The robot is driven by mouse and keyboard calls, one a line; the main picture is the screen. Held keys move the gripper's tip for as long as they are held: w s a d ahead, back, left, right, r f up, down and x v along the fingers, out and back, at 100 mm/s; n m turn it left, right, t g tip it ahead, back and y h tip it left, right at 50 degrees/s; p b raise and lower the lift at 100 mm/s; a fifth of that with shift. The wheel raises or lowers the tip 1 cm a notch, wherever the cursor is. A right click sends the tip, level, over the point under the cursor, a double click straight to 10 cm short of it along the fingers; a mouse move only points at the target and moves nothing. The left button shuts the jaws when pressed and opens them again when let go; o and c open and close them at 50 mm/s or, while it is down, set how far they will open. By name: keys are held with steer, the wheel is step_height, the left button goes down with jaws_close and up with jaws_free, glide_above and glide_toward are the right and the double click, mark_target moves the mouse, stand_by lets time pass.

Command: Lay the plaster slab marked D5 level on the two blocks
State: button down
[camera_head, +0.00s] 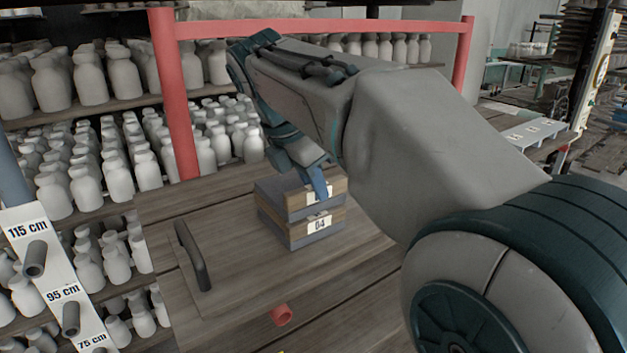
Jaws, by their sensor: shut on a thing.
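A stack of two grey-topped pieces with brown front faces stands on the wooden table. The upper piece looks level and right on top of the lower one; I see no clear gap. I cannot identify the slab D5 or the two blocks for sure.
A dark handle (193,256) stands up from a board left of the stack. A small red piece (282,315) lies in front. Red posts (172,95) and shelves of pale bottles (125,75) stand behind. A side table (530,133) with white labels is at right.

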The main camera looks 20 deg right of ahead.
steer(key=shift+f, duration=0.1)
stand_by(0.3)
steer(key=c, duration=1.3)
jaws_free()
